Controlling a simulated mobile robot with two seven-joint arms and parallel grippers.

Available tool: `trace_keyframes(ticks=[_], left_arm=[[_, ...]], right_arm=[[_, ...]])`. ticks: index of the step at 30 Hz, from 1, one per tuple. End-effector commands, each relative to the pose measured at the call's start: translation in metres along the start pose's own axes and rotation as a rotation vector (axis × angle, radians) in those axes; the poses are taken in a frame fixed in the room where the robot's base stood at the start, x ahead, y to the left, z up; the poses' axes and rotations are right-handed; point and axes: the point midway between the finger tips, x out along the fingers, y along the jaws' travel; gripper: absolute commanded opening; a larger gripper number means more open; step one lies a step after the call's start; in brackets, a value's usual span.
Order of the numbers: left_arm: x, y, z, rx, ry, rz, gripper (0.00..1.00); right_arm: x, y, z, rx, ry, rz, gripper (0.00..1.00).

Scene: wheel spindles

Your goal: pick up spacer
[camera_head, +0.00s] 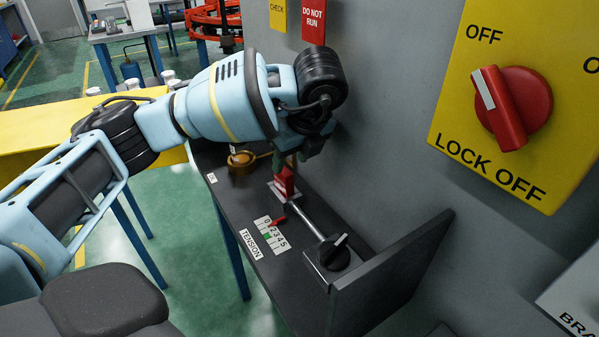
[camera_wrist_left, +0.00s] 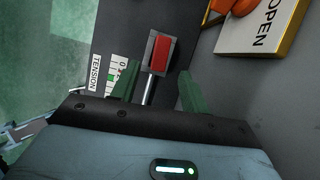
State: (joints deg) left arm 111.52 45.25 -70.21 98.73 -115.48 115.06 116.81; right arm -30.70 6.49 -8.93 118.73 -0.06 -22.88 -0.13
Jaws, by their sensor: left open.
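No part in view is labelled as a spacer, and I cannot tell for sure which one it is. A brass-coloured ring (camera_head: 242,160) lies at the far end of the dark shelf (camera_head: 215,170). A red block (camera_head: 286,182) sits on a small grey plate at the end of a metal rod; it also shows in the left wrist view (camera_wrist_left: 161,54). My left gripper (camera_head: 287,161) points down just above the red block. In the left wrist view its green fingers (camera_wrist_left: 157,90) are apart with nothing gripped, and the block lies beyond them. My right gripper is not in view.
The rod (camera_head: 308,222) runs to a black knob (camera_head: 333,252) on the shelf beside a TENSION scale (camera_head: 271,235). A grey wall with a red LOCK OFF switch (camera_head: 512,105) closes the right side. An upright dark panel (camera_head: 390,270) stands at the shelf's near end.

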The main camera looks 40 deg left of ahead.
Motion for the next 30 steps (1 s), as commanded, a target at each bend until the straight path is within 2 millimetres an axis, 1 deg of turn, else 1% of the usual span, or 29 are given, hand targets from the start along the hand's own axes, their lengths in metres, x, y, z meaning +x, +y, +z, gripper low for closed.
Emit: trace_keyframes(ticks=[5,7,10,13,20,24,30], left_arm=[[-0.001,-0.001,-0.001,0.0,-0.003,-0.001,0.45],[0.002,-0.001,-0.001,0.0,-0.002,0.0,0.45],[0.011,-0.001,-0.002,0.0,-0.001,0.002,0.45],[0.023,0.0,-0.002,0.001,0.0,0.003,0.45],[0.028,-0.001,0.0,0.0,-0.002,0.0,0.45],[0.046,-0.001,0.002,-0.001,-0.002,0.004,0.45],[0.071,-0.002,0.004,0.0,-0.002,0.002,0.45]], right_arm=[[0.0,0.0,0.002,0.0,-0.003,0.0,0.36],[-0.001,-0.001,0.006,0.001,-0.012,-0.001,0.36],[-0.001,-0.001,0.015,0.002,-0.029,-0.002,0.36],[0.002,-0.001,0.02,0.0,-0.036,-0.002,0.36],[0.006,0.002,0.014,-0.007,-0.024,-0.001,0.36],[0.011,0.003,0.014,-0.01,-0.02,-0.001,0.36],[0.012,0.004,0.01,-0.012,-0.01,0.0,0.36]])
